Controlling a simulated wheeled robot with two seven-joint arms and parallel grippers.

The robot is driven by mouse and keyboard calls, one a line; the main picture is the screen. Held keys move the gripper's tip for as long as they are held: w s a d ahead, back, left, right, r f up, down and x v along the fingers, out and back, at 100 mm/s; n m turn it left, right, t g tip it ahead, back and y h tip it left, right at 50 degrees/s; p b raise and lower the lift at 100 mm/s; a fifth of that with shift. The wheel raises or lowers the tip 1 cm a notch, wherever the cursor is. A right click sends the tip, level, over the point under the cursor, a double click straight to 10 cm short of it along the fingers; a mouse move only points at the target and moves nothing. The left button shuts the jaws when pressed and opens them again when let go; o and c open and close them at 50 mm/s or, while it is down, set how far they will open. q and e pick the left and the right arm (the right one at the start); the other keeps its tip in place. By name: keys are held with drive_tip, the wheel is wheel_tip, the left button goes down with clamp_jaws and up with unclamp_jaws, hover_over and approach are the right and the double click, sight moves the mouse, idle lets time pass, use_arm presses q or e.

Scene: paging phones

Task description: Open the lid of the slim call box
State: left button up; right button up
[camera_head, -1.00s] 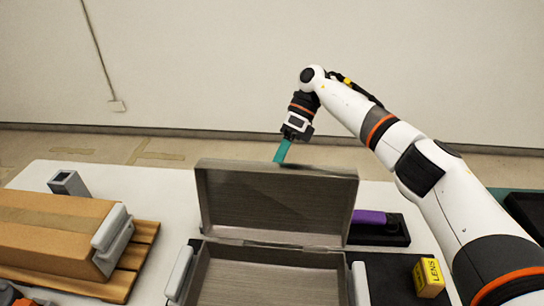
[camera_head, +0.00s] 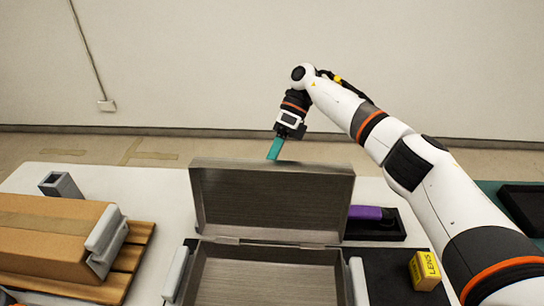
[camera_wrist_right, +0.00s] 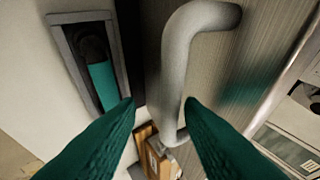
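The slim call box (camera_head: 267,262) is the grey box at the front centre in the head view. Its lid (camera_head: 271,200) stands raised, roughly upright, at the back hinge. My right gripper (camera_head: 275,150) is above and behind the lid's top edge, with teal fingers partly hidden by the lid. In the right wrist view, my right gripper's fingers (camera_wrist_right: 160,108) are apart. A grey bar handle (camera_wrist_right: 178,70) on a grey panel, apparently the lid's outer face, shows beyond and between them; I see no grip on it. My left gripper is not in view.
A cardboard box (camera_head: 45,235) lies on a wooden pallet (camera_head: 135,245) at left. A small grey holder (camera_head: 62,185) stands behind it. A purple item (camera_head: 366,212) in a black tray (camera_head: 385,230) and a yellow LENS box (camera_head: 425,271) are at right.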

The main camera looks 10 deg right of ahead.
wheel_tip(320, 180, up, 10)
drive_tip(key=b, duration=0.1)
drive_tip(key=shift+f+b, duration=0.15)
drive_tip(key=shift+b, duration=0.15)
drive_tip(key=shift+w+a, duration=0.1)
